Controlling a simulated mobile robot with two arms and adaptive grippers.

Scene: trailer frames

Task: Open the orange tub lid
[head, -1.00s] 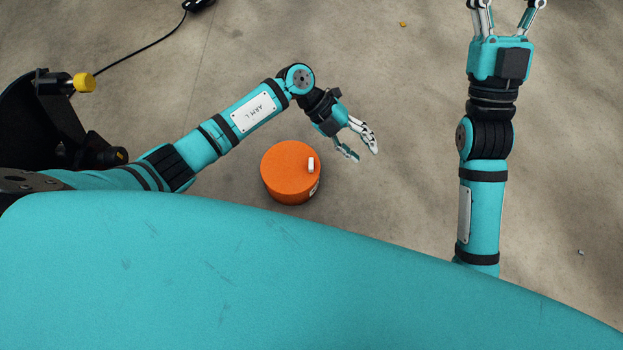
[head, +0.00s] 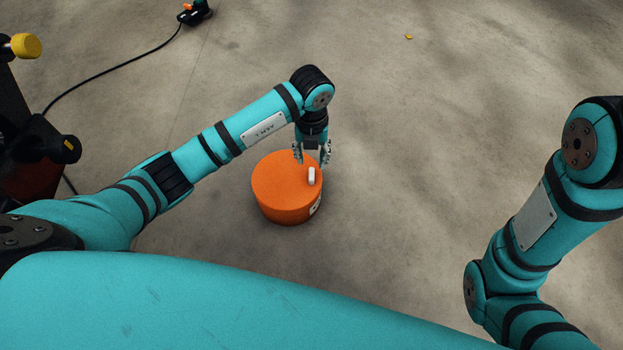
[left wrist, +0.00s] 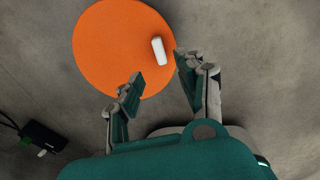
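The orange tub (head: 286,205) stands upright on the floor. Its round orange lid (head: 280,178) is on top, with a small white handle (head: 311,176) near the right edge. In the left wrist view the lid (left wrist: 112,45) and the white handle (left wrist: 159,50) show beyond the fingers. My left gripper (head: 312,158) is open and empty at the lid's far right edge, its fingers pointing toward the handle. In the left wrist view my left gripper (left wrist: 157,68) has its fingertips apart, with the handle just beyond the gap. My right gripper is out of view.
A dark device with a cable (head: 194,12) lies on the floor at the top left. Black equipment with a yellow knob (head: 26,46) stands at the left edge. A tiny yellow object (head: 408,37) lies far back. The concrete floor around the tub is clear.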

